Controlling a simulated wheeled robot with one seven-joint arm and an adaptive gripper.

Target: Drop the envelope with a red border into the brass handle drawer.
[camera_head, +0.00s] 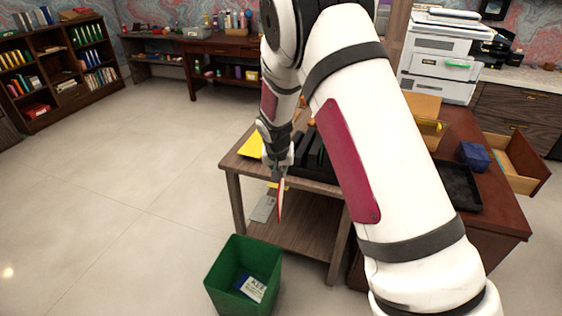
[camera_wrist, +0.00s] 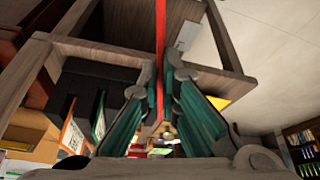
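My gripper (camera_head: 279,177) hangs in front of the small wooden table, pointing down. It is shut on the thin red-edged envelope (camera_head: 281,203), which hangs nearly edge-on below the fingers. In the wrist view the envelope's red edge (camera_wrist: 160,45) runs between the green finger pads of my gripper (camera_wrist: 159,88). An open drawer (camera_head: 515,165) juts out from the right side of the red-brown desk, far from my gripper. Its handle does not show, so I cannot tell whether it is brass.
A green bin (camera_head: 228,272) with a labelled item inside stands on the floor below and left of the envelope. The small table (camera_head: 233,163) carries a yellow item and black file holders. The desk holds a blue box (camera_head: 474,155) and black tray (camera_head: 459,187). Floor at left is clear.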

